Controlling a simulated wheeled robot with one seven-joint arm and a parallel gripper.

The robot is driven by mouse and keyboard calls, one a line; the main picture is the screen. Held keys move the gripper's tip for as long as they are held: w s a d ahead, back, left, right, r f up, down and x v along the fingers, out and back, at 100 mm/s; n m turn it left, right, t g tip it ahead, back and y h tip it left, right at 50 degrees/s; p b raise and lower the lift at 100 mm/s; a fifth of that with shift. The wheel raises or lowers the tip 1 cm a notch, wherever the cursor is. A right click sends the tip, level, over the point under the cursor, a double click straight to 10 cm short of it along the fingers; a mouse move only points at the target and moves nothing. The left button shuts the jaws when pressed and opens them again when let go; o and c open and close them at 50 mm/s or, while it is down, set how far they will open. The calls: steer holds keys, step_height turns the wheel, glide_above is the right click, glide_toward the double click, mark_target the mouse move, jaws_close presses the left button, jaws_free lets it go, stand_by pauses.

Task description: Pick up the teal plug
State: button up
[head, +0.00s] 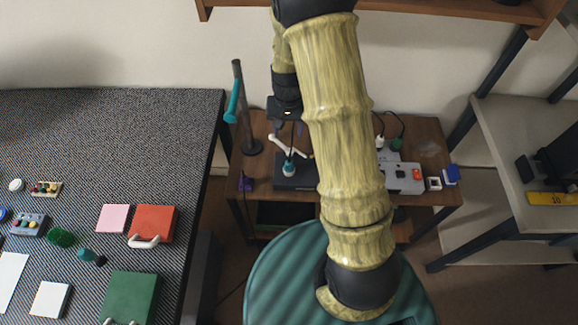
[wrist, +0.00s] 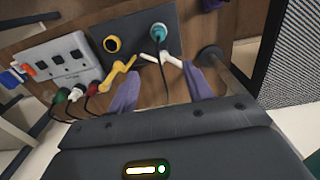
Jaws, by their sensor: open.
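A teal plug (head: 289,168) with a dark cord stands on a dark plate (head: 283,185) on the small brown table. In the wrist view the teal plug (wrist: 159,33) sits near the right edge of the dark plate (wrist: 133,30), its cord running down towards my gripper. My gripper (wrist: 161,90) is open, with its two purple fingers apart and nothing held between them. The plug is beyond the fingertips, apart from them. In the head view my gripper (head: 287,112) is above the back of the small table; its fingers are not clear there.
A white forked piece (wrist: 170,61) and a yellow one (wrist: 122,70) lie close to the plug. A grey socket block (wrist: 65,63) with corded plugs is to the left. A dark post (head: 243,110) stands on the small table. The patterned table (head: 120,140) is at left.

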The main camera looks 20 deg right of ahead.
steer(key=p, duration=0.1)
glide_toward(289, 162)
steer(key=f, duration=0.5)
steer(key=shift+w+f, duration=0.1)
steer(key=shift+w, duration=0.3)
steer(key=shift+s+f+p, duration=0.2)
steer(key=shift+f+p, duration=0.2)
steer(key=shift+f, duration=0.25)
steer(key=shift+s+f+p, duration=0.1)
steer(key=shift+f+p, duration=0.3)
steer(key=shift+f, duration=1.6)
steer(key=shift+c, duration=0.4)
jaws_close()
